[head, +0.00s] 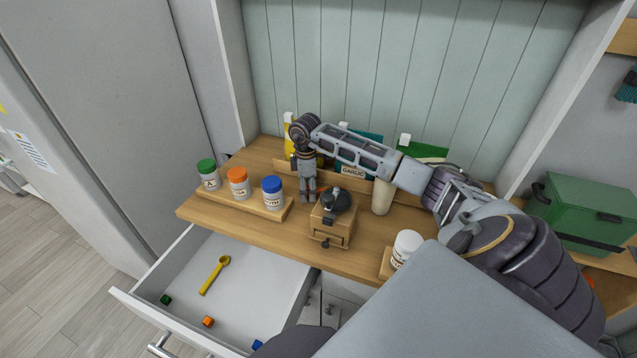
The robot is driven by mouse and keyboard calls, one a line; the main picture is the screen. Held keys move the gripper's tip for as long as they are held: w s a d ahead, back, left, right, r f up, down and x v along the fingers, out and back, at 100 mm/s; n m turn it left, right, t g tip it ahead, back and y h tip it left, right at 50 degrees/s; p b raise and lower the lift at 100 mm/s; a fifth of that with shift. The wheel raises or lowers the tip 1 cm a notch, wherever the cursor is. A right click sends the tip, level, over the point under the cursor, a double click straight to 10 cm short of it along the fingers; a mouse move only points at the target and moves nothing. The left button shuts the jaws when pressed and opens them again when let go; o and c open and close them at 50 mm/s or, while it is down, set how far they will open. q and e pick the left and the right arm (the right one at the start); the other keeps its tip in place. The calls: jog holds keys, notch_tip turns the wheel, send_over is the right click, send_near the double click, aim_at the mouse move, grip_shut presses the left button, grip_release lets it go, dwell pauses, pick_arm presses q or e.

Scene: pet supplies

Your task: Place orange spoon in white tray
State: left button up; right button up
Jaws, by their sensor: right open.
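A yellow spoon (215,275) lies in the open white drawer (255,265), its bowl toward the back. I see no spoon of a clearer orange. No separate white tray shows; the white drawer is the only white open container I can make out. My right gripper (308,200) points down over the wooden counter, between the blue-lidded jar (273,196) and the coffee grinder (333,219). It is open, and I see nothing held in it. The spoon is in front of it, lower and to the left. My left gripper is not in view.
Green-lidded (208,176) and orange-lidded (239,186) jars share a wooden stand with the blue-lidded one. A cup (382,197) and a white-lidded jar (406,248) stand right of the grinder. Small green (165,299), orange (208,321) and blue (257,345) cubes lie in the drawer.

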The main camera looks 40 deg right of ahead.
jog(key=shift+c, duration=1)
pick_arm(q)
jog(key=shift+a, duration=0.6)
pick_arm(e)
jog(key=c, duration=0.8)
jog(key=shift+r, duration=0.1)
jog(key=shift+c, duration=0.2)
notch_tip(320, 180, up, 8)
jog(key=shift+r+b, duration=0.2)
jog(key=shift+b, duration=0.25)
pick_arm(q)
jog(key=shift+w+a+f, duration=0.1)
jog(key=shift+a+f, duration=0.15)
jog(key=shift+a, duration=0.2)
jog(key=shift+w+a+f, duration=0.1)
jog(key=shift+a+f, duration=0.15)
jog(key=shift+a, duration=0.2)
pick_arm(e)
jog(key=shift+r, duration=0.75)
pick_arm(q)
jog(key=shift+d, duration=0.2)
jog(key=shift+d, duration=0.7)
